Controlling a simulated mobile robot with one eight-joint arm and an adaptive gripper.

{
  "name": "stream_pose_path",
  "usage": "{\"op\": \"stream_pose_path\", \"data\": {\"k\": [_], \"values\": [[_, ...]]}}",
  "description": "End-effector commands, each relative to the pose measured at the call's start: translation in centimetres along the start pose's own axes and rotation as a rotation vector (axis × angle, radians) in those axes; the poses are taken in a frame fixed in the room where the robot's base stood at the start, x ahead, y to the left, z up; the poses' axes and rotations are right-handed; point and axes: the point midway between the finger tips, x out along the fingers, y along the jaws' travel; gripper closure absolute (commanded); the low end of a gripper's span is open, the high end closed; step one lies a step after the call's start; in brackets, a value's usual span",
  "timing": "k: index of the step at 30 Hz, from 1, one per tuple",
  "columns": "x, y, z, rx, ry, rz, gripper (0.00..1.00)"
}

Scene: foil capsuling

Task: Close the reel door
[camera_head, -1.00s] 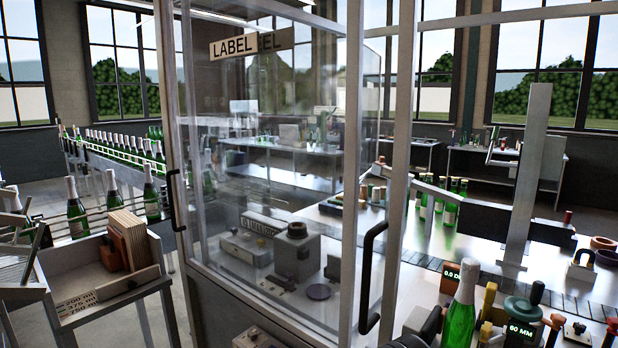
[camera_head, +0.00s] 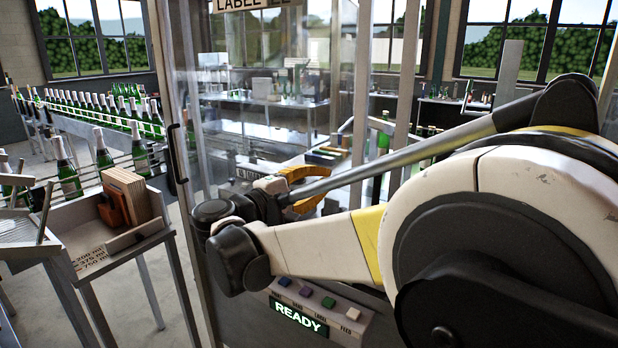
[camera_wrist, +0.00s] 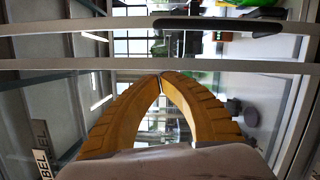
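A metal-framed glass cabinet (camera_head: 190,75) with a LABEL sign (camera_head: 240,4) stands in front of me. A black vertical handle (camera_head: 177,153) is on its left frame post. I cannot tell which pane is the reel door or how far it stands open. My gripper (camera_head: 322,186) is in front of the cabinet, and my arm hides much of its right side. In the wrist view, my gripper's yellow fingers (camera_wrist: 160,76) meet at the tips with nothing seen between them.
A READY display panel (camera_head: 300,316) with coloured buttons is below my forearm. A side table (camera_head: 80,225) with a wooden holder (camera_head: 125,195) stands left. A conveyor line of green bottles (camera_head: 95,105) runs behind. Floor shows between the table and cabinet.

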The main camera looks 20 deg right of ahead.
Motion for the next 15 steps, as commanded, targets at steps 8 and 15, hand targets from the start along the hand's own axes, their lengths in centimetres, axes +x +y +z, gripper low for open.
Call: {"op": "stream_pose_path", "data": {"k": [8,15], "values": [[6.0,-0.3,0.1,0.0,-0.005,-0.003,1.0],[8.9,-0.3,1.9,0.001,0.0,-0.002,1.0]]}}
